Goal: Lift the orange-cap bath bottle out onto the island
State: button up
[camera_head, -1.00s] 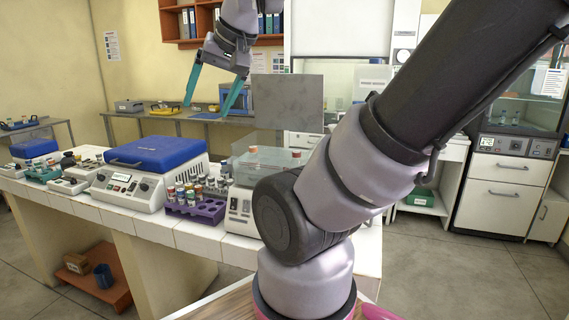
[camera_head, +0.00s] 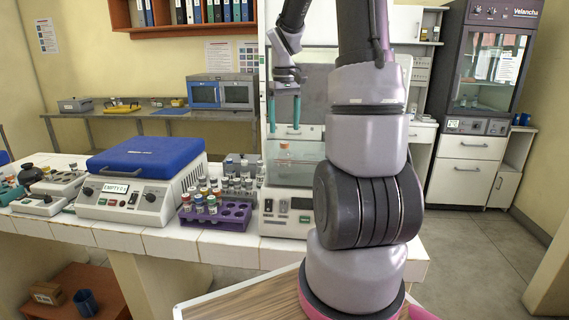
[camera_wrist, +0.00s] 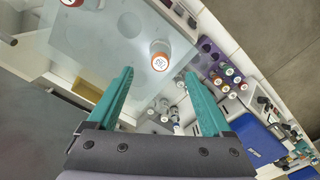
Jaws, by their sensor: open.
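The water bath (camera_head: 287,219) is a white unit with a clear upper tank, standing on the white-tiled island (camera_head: 150,236). An orange-cap bottle (camera_head: 285,152) shows in the tank. In the wrist view its round orange cap with a white printed top (camera_wrist: 159,62) lies just beyond and between my fingertips. My gripper (camera_head: 284,130), with teal fingers pointing down, is above the bath. It is open and empty, and it also shows in the wrist view (camera_wrist: 159,73). My arm hides the bath's right side.
A purple rack (camera_head: 215,217) with several capped vials stands left of the bath, with more vials behind it. A blue-lidded machine (camera_head: 140,185) stands farther left. Tiled room along the island's front edge is narrow. A grey panel (camera_head: 313,100) rises behind the bath.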

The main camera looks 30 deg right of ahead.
notch_tip(320, 180, down, 11)
jog(key=shift+r, duration=0.15)
dwell(0.4)
grip_shut()
